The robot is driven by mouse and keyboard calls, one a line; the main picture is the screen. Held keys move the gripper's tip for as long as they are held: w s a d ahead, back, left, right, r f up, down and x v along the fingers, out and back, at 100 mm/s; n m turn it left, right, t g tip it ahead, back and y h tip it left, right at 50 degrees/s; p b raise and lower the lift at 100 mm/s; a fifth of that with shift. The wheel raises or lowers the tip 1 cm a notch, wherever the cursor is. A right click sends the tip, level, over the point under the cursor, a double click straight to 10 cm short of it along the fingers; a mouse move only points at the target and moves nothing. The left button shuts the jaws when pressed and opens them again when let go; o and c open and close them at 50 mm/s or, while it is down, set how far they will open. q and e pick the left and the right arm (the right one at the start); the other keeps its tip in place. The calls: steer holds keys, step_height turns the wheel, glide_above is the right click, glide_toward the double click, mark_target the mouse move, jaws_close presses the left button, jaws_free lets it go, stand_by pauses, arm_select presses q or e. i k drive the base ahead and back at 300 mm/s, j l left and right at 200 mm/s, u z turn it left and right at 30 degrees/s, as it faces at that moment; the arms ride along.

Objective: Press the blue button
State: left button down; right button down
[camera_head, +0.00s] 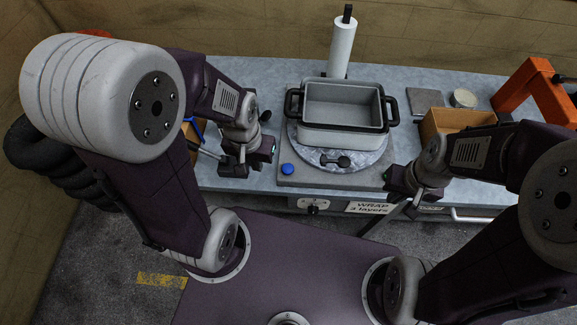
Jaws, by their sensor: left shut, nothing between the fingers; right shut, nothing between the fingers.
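The blue button (287,168) is a small round knob on the front left corner of a grey base plate (305,181). My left gripper (238,170) is shut and empty, to the left of the button and apart from it in the picture. My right gripper (399,194) is shut and empty at the right front corner of the base plate, well away from the button. The button is fully in view. The fingertips of both grippers are dark and small.
A grey container (341,138) with black handles stands on a round turntable (375,160), with a dark knob-like piece (336,161) in front. Behind is a white roll (342,45). A cardboard box (455,121) and orange frame (521,88) stand right. Black tyres (50,165) are left.

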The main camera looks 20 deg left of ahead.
mark_target(287, 168)
steer(key=l+u, duration=0.2)
steer(key=u, duration=0.3)
steer(key=k+l+u, duration=0.1)
steer(key=u, duration=0.4)
steer(key=k+l+u, duration=0.15)
steer(key=u, duration=0.35)
